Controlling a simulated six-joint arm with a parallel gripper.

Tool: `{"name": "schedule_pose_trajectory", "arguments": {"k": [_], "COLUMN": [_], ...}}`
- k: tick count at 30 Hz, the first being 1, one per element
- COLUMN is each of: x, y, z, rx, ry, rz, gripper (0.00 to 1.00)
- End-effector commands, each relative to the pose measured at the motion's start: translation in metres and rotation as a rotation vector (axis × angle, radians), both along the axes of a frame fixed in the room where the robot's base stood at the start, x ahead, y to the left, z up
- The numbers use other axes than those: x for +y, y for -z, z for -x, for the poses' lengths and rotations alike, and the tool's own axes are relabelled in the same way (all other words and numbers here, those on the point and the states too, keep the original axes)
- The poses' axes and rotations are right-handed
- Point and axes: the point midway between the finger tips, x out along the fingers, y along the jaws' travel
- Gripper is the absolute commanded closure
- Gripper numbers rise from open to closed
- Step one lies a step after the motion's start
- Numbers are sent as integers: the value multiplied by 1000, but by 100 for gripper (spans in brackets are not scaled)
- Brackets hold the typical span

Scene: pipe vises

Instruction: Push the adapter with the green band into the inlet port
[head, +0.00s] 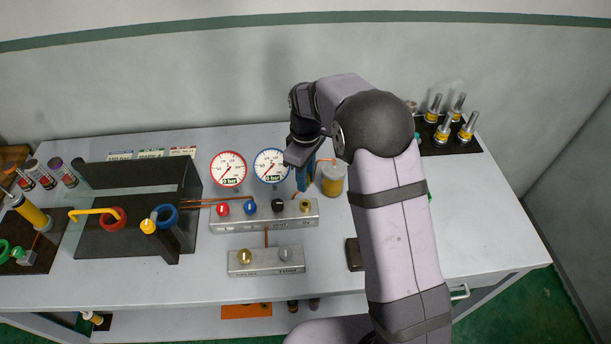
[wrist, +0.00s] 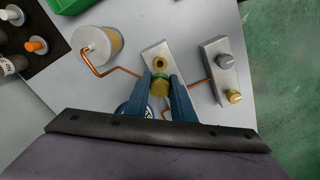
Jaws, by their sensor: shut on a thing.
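My gripper (wrist: 162,84) has blue fingers closed on the adapter with the green band (wrist: 160,87), a brass piece, in the wrist view. In the head view my gripper (head: 306,181) is above the right end of a grey manifold block (head: 236,224); the adapter cannot be made out there. A brass port (wrist: 160,62) with a dark opening shows just beyond the adapter in the wrist view, at the block's end; it also shows in the head view (head: 306,205). The adapter appears outside the port, its opening uncovered. The gap in height is unclear. My fingers hide much of the block.
A capped cylinder (head: 332,180) stands right of the block, with a copper pipe (wrist: 96,68) between them. A smaller block (head: 266,268) with two knobs stands in front. Two gauges (head: 228,168) (head: 271,166) are behind. A dark vise (head: 125,215) stands left.

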Motion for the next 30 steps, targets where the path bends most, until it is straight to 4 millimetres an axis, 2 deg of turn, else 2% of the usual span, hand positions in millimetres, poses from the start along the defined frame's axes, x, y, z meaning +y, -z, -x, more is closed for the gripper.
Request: {"name": "schedule_pose_trajectory", "arguments": {"k": [18,30], "x": [0,0], "y": [47,55], "z": [0,0], "rx": [0,0], "ry": [0,0], "rz": [0,0], "gripper": [100,100]}}
